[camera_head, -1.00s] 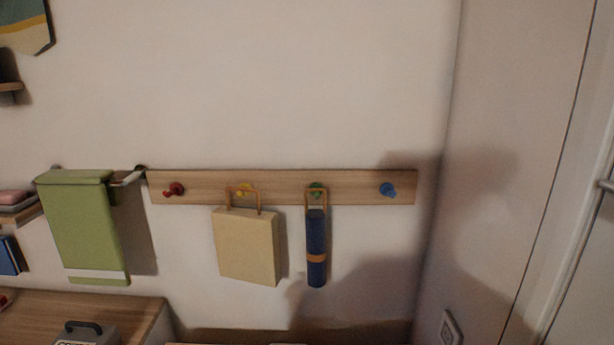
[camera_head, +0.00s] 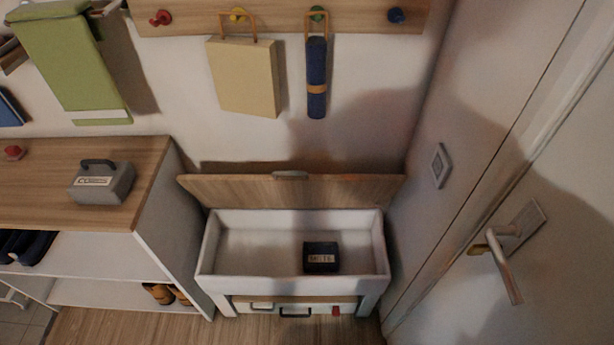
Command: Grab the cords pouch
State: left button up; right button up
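Two labelled items could be the cords pouch, and I cannot read either label surely. A grey pouch-like case (camera_head: 102,183) with a dark handle and a white label stands on the wooden top of the low cabinet at left. A small dark box-shaped item (camera_head: 321,257) with a pale label lies inside the open white bench box (camera_head: 249,281), right of its middle. Neither of my grippers shows in the head view.
The bench lid (camera_head: 292,190) stands raised against the wall. A tan bag (camera_head: 243,77) and a blue roll (camera_head: 316,78) hang from the peg rail (camera_head: 280,17). A green towel (camera_head: 69,62) hangs at left. A door with a handle (camera_head: 507,265) is at right.

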aim_at(97, 182)
jog(key=u, duration=1.4)
jog(key=i+j, duration=0.2)
jog(key=j, duration=0.15)
jog(key=l+z, duration=0.05)
